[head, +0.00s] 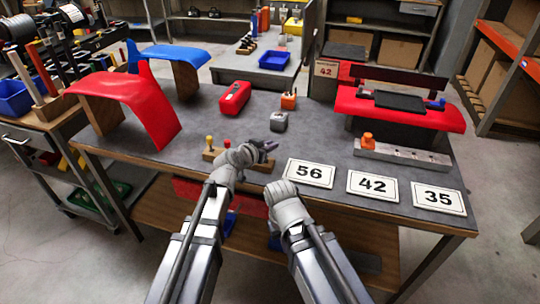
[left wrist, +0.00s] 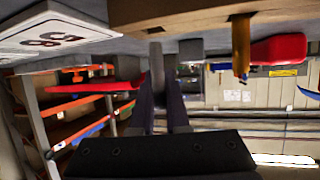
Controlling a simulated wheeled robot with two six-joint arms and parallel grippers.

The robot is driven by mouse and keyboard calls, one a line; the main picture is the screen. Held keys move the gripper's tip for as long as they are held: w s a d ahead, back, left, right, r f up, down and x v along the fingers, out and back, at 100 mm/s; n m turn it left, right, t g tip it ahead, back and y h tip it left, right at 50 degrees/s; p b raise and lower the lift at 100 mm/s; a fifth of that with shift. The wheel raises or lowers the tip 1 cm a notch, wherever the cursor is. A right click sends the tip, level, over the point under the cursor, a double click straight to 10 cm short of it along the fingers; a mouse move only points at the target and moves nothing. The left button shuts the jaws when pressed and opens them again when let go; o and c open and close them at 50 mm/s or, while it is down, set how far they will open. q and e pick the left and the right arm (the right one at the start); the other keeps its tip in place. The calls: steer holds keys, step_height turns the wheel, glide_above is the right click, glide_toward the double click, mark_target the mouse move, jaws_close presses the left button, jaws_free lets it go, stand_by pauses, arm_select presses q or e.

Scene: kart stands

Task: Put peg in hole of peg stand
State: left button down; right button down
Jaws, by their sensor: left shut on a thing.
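The wooden peg stand (head: 214,157) lies at the front of the table, left of centre. A yellow-topped peg (head: 209,140) and a red-topped peg (head: 227,143) stand upright in it.
Number cards 56 (head: 309,172), 42 (head: 373,185) and 35 (head: 438,197) lie along the front edge. A metal rail (head: 415,156) with an orange piece is at the right. A red case (head: 235,98) and a grey block (head: 279,122) stand behind. Bare tabletop lies between them.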

arm_select(q)
steer(key=shift+f+b, duration=0.9)
steer(key=shift+f, duration=0.45)
steer(key=shift+f, duration=0.15)
steer(key=c, duration=0.9)
jaws_free()
steer(key=shift+r, duration=0.2)
